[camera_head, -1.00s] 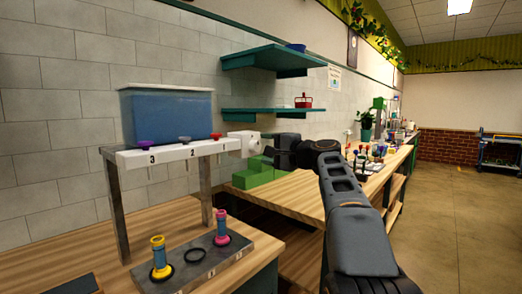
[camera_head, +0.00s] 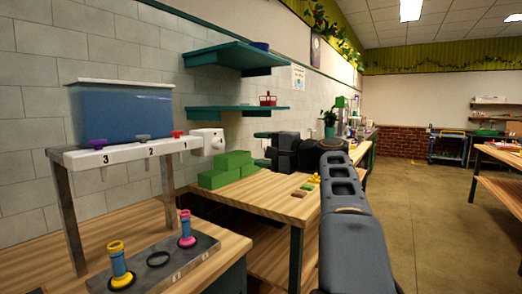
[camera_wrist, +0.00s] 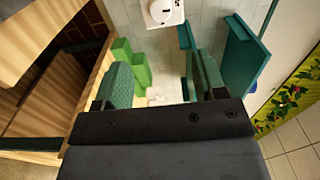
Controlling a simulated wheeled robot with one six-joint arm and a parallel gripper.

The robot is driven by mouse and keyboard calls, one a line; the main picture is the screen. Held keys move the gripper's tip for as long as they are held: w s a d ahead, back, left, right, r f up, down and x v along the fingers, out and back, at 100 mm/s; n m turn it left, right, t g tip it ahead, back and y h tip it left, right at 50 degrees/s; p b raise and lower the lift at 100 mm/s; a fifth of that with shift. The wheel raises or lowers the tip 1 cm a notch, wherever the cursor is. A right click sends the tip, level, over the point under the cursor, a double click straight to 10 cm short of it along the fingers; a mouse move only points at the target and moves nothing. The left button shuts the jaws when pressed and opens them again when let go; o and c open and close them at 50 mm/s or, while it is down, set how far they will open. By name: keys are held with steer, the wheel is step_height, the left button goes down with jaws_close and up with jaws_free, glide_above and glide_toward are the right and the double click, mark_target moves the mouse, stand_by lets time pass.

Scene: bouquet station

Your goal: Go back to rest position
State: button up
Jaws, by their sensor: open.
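My gripper (camera_head: 258,149) is in the middle of the head view, at the end of my dark grey arm, above the wooden counter. It points left toward the tiled wall. In the wrist view my gripper (camera_wrist: 163,82) shows two green-padded fingers spread apart, with nothing between them. The fingers stand clear of the green stepped blocks (camera_head: 228,168) and of the white device (camera_head: 208,141) on the dispenser's end.
A water tank (camera_head: 125,112) sits on a stand with numbered taps at left. Below it, a grey plate (camera_head: 150,268) holds a yellow and a pink holder. Teal shelves (camera_head: 235,113) jut from the wall. Open floor (camera_head: 420,220) lies at right.

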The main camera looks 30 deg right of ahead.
stand_by(0.3)
step_height(320, 180, down, 14)
steer(key=g+h+p, duration=0.2)
steer(key=g+h, duration=0.2)
steer(key=g, duration=0.1)
steer(key=s+a+f+n+g+h+p, duration=0.2)
steer(key=s+a+f+n+g+p, duration=0.25)
steer(key=s+a+f+p, duration=0.2)
steer(key=s+a+r+n+g+h+p, duration=0.1)
steer(key=s+a+n+g+p, duration=0.2)
steer(key=s+a+n+p, duration=0.5)
steer(key=s+a+p, duration=0.3)
steer(key=shift+a+r+h, duration=0.2)
steer(key=shift+r+h, duration=0.05)
steer(key=shift+h, duration=0.05)
steer(key=shift+n, duration=0.25)
